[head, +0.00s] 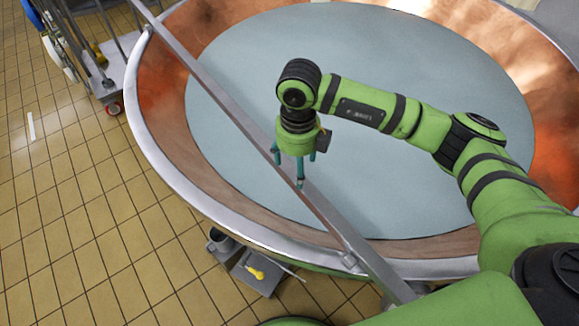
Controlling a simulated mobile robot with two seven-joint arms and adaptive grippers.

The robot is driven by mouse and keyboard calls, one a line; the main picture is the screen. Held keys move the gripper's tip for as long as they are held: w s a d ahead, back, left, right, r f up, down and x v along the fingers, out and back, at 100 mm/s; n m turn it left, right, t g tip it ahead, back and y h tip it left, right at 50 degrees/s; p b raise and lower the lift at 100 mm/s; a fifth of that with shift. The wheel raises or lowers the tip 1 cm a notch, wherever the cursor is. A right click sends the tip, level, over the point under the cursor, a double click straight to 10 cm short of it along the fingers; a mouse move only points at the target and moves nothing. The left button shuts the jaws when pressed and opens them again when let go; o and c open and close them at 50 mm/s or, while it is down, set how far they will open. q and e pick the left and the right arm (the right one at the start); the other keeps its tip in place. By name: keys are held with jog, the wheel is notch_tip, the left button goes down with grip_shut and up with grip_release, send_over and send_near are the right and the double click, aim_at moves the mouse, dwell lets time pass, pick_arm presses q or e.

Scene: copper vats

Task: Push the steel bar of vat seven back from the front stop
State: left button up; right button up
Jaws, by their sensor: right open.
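The steel bar (228,105) lies diagonally across the copper vat (160,100), from the upper left to the lower right, over the rim at both sides. Near its lower right end a small metal block (349,260) sits at the bar by the near rim; I cannot tell whether this is the front stop or whether they touch. My right gripper (296,168) points down at the bar's middle stretch, fingers apart and empty. One fingertip overlaps the bar in the picture; contact is unclear. My left gripper is out of view. No vat number is readable.
Pale grey-white liquid (400,70) fills the vat. A wheeled metal cart (112,75) stands at the upper left, near the rim. Below the near rim is a grey box with a yellow item (256,272). The tiled floor (70,220) at left is mostly clear.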

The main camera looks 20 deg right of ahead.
jog(key=f, duration=0.1)
jog(key=s+f, duration=0.1)
jog(key=f, duration=0.1)
jog(key=shift+f+p, duration=0.3)
jog(key=shift+p, duration=0.1)
notch_tip(320, 180, down, 2)
jog(key=shift+w+f, duration=0.2)
jog(key=shift+f, duration=0.3)
grip_shut()
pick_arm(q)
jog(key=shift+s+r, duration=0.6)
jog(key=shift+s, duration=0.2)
